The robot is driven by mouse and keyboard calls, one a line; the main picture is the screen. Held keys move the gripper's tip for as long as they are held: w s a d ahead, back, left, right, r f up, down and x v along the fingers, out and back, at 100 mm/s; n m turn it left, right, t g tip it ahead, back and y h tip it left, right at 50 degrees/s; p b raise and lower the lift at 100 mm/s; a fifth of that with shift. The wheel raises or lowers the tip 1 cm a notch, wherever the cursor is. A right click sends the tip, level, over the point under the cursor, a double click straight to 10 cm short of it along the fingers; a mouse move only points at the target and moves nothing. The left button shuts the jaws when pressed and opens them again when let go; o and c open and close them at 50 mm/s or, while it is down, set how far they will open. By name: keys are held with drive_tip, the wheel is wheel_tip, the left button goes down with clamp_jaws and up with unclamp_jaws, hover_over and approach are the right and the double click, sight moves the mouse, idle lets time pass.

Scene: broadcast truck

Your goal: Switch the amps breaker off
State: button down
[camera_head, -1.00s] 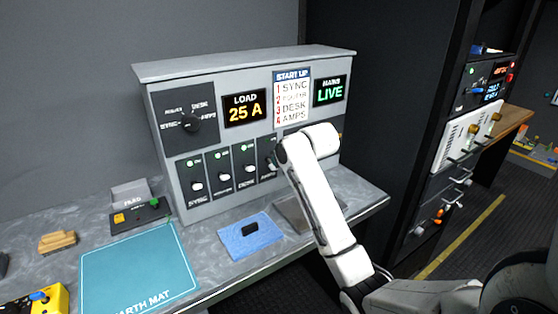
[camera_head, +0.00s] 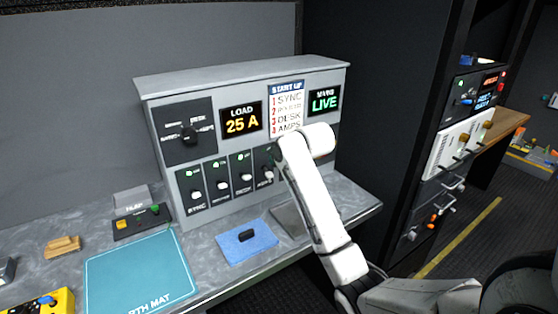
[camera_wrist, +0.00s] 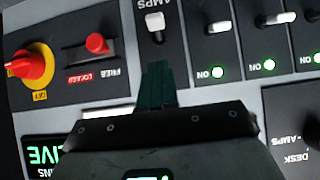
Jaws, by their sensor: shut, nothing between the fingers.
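The amps breaker (camera_head: 267,176) is the rightmost of the row of breakers on the grey panel, with a white lever. The wrist view, which is upside down, shows its lever (camera_wrist: 155,24) beside the AMPS label. My gripper (camera_wrist: 158,68) is shut and empty, its dark green fingertips just short of the lever in that picture; I cannot tell whether they touch. They cover the place of the amps lamp. In the head view my white arm hides most of the gripper. The load display (camera_head: 241,120) reads 25 A.
The neighbouring breakers, desk (camera_head: 245,178) and sync (camera_head: 195,193) among them, have lit green lamps. The wrist view shows a red knob on yellow (camera_wrist: 35,64) and a red FREE/LOCKED switch (camera_wrist: 97,44) close by.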

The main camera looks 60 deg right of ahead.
drive_tip(key=s+f+b+v, duration=0.1)
drive_tip(key=v, duration=0.9)
drive_tip(key=shift+s+a+b, duration=0.15)
drive_tip(key=shift+a+b, duration=0.15)
drive_tip(key=shift+a, duration=0.05)
drive_tip(key=a+f+n+g+y, duration=0.2)
drive_tip(key=a+f+g+y, duration=0.15)
drive_tip(key=a+f, duration=1.65)
drive_tip(key=s+a+f+n+g+y, duration=0.1)
drive_tip(key=s+a+f+g, duration=0.1)
drive_tip(key=s+a+f, duration=0.2)
drive_tip(key=s+a+f+n+g, duration=0.2)
drive_tip(key=s+a+f, duration=0.3)
drive_tip(key=s+a, duration=0.4)
drive_tip(key=s, duration=0.3)
drive_tip(key=shift+s+a+f+n+y, duration=0.2)
drive_tip(key=shift+s+a+n+y, duration=0.1)
drive_tip(key=shift+a+y, duration=0.1)
